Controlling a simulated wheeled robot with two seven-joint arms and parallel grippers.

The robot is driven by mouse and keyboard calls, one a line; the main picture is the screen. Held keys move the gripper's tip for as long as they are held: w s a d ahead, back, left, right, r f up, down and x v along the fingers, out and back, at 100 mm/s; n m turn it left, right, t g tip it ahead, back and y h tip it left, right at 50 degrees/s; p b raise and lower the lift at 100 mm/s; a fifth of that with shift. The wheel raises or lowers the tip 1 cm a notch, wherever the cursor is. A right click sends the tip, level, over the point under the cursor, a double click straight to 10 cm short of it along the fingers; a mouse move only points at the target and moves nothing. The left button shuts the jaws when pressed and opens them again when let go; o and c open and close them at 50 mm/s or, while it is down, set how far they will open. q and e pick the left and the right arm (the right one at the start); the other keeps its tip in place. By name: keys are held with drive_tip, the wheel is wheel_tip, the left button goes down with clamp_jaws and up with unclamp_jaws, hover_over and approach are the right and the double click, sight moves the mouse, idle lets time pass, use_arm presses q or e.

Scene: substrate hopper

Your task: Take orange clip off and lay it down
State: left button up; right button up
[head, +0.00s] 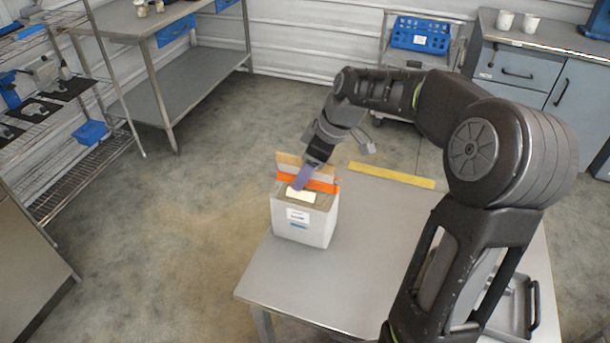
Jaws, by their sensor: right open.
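The orange clip (325,186) lies as a bright bar across the upper part of a white bag-like container (318,226) with labels on its front. The container stands upright on the grey table (290,284), near its far left corner. A tan flap (287,159) rises behind the clip. My right gripper (301,180) reaches down from above over the container's top, with its purplish finger crossing in front of the clip. It is open. Whether it touches the clip cannot be told, and the finger hides part of the clip. My left gripper is not in view.
A yellow strip (392,176) lies along the table's far edge. A grey tray (516,306) with a dark handle is at the right, partly behind my right arm. The table's front left area is clear. Workbenches, wire shelves and a cart with a blue crate (421,35) stand farther off.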

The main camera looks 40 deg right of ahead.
drive_tip(key=shift+c, duration=0.6)
clamp_jaws()
idle(0.4)
